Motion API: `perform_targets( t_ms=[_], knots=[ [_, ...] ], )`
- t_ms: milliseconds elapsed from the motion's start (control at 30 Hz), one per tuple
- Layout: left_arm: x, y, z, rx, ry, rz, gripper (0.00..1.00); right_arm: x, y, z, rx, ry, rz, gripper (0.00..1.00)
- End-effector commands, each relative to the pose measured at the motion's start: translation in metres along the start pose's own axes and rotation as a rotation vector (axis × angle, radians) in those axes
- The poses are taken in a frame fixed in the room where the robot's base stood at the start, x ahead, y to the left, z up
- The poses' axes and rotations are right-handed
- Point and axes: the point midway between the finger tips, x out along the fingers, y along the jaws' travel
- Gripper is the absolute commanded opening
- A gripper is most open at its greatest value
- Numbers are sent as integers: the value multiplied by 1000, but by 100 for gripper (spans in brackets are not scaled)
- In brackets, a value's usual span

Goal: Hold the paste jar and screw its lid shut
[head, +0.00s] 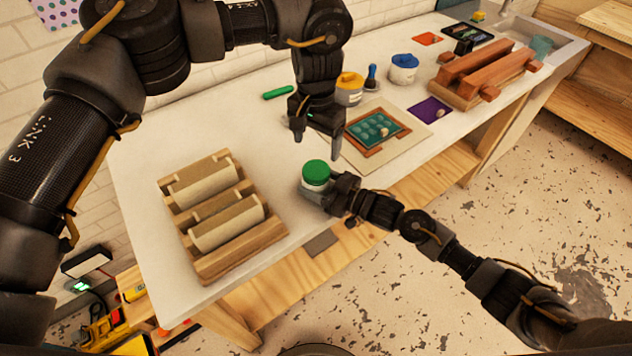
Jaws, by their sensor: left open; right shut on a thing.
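The paste jar (314,185) is a small white jar near the front edge of the white table. Its green lid (316,170) sits on top of it; I cannot tell how tightly. My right gripper (322,192) is shut on the jar's body from the right, and the jar looks upright. My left gripper (298,137) points down, open and empty, above and behind the jar, apart from the lid. Part of the jar's lower side is hidden by the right gripper.
A wooden rack (228,256) with pale rolls stands left of the jar. Behind are a framed green plate (374,130), a yellow-lidded jar (349,90), a blue-lidded jar (402,73) and a green stick (278,93). A wooden press (483,75) stands at the far right.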

Motion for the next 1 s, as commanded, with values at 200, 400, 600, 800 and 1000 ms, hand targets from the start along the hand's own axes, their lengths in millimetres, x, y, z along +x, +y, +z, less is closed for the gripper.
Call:
perform_targets(
  t_ms=[200, 400, 600, 800, 1000],
  knots=[
    [0, 0, 0, -61, -1, 0, 79, 0, 0, 0, 0, 0, 0, 0],
    [0, 0, 0, -60, -1, 0, 79, 0, 0, 0, 0, -1, 0, 0],
    [10, 0, 0, -59, -2, 0, 79, 0, 0, 0, 0, 0, 0, 0],
    [38, 0, 1, -59, -3, 1, 79, 0, 0, 0, 0, 0, 0, 0],
    [65, 0, 1, -58, -3, -1, 79, 0, 0, 0, 0, 0, 0, 0]
  ],
)
